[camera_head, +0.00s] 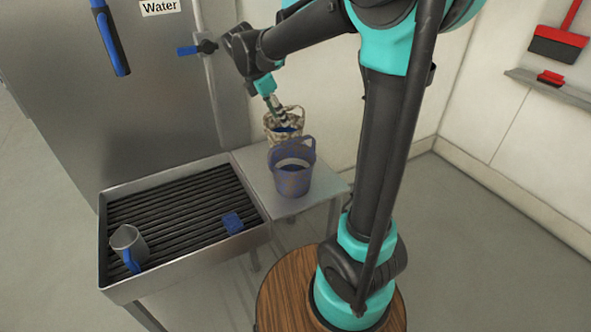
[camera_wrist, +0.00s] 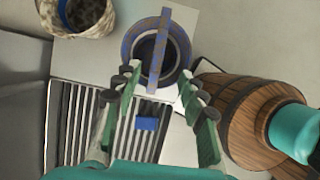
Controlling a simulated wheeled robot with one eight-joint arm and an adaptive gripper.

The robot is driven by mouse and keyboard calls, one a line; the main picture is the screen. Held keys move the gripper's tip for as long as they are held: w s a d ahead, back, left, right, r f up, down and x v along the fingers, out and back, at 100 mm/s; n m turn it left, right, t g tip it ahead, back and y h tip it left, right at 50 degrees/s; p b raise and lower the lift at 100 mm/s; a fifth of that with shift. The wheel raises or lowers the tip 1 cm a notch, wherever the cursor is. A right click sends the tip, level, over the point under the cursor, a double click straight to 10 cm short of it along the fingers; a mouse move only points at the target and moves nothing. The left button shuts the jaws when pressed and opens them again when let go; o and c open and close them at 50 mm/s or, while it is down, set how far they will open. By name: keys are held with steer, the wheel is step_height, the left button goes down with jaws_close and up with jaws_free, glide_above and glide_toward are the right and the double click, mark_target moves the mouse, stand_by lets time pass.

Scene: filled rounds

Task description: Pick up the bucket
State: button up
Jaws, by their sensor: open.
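A blue-purple bucket (camera_head: 292,182) stands upright on a small grey table (camera_head: 322,190), its handle raised over the rim. In the wrist view the bucket (camera_wrist: 131,52) is seen from above, dark inside, with its handle (camera_wrist: 160,50) crossing the opening. A beige patterned bucket (camera_head: 270,133) stands just behind it, with blue showing inside; the wrist view cuts it off at the top left (camera_wrist: 100,18). My gripper (camera_head: 280,117) is open and empty, above the buckets. In the wrist view its fingertips (camera_wrist: 160,78) lie on either side of the blue bucket's near part, apart from the handle.
A metal cabinet with a blue-handled lever (camera_head: 188,50) stands behind. A wall shelf (camera_head: 560,88) is at right.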

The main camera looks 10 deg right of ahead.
mark_target(291, 140)
steer(key=x, duration=1.3)
steer(key=shift+a+f, duration=0.2)
steer(key=shift+f, duration=0.2)
jaws_close()
